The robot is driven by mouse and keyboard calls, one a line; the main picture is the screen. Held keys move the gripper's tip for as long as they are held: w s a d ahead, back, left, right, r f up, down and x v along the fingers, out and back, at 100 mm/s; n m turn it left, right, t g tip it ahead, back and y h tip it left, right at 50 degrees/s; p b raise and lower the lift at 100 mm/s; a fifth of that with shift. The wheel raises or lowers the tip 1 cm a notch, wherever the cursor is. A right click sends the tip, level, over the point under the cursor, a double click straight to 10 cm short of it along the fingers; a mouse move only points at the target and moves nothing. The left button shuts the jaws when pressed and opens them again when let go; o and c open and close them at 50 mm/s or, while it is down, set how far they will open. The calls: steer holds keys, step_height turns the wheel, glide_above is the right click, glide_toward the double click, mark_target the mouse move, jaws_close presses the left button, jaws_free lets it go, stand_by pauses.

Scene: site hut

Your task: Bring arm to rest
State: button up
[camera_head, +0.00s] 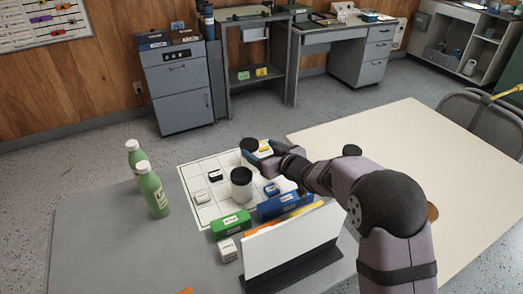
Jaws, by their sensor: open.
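My arm reaches in from the lower right over the grey table. My gripper (272,163) is at its far end, above the back right of the white gridded sheet (196,170). The jaws are small and partly hidden by the wrist; nothing is clearly held. A blue and yellow labelled item and a dark round shape show just beyond the gripper; I cannot tell whether they touch it. A white jar with a dark lid (241,187) stands on the sheet, left of and nearer than the gripper.
Two green bottles (153,190) stand at the left. A green box (231,223), a small white box (226,251), a blue box (284,205) and a white upright panel (291,242) are in front. The cream tabletop (440,150) at right is mostly clear.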

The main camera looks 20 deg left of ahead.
stand_by(0.3)
